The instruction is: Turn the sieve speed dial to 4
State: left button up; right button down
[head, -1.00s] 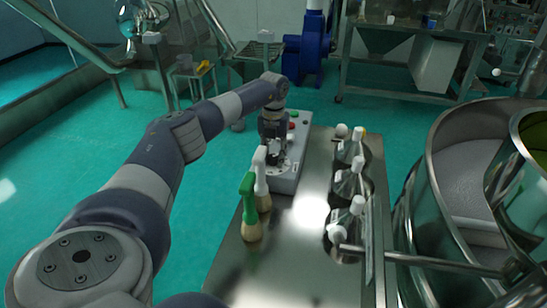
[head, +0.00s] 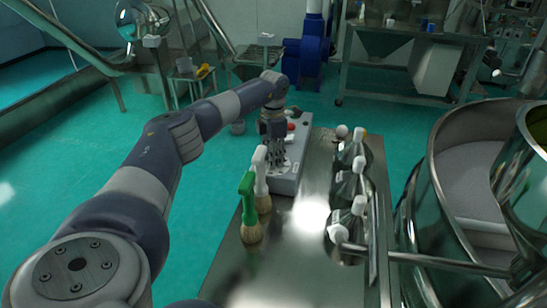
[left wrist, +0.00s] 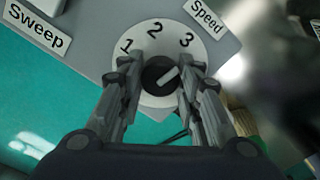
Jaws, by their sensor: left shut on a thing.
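The speed dial (left wrist: 160,76) is a black knob with a pale pointer line on a round white plate (left wrist: 150,42) marked 1, 2 and 3. The pointer slants up and right, to the right of the 3; any mark there is hidden by a finger. My left gripper (left wrist: 160,80) has one finger on each side of the knob and is shut on it. In the head view my left gripper (head: 275,160) points down at the grey control box (head: 287,183), hiding the dial. My right gripper is not in view.
Labels "Speed" (left wrist: 207,16) and "Sweep" (left wrist: 37,26) are on the panel.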

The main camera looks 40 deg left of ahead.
pick_arm(q)
jog(key=m, duration=0.6)
jog(key=shift+r+m+b, duration=0.15)
jog(key=shift+m+b, duration=0.15)
jog(key=shift+b, duration=0.05)
dwell(0.5)
jog(key=o, duration=1.1)
notch_tip(320, 180, up, 12)
jog(key=shift+f, duration=0.1)
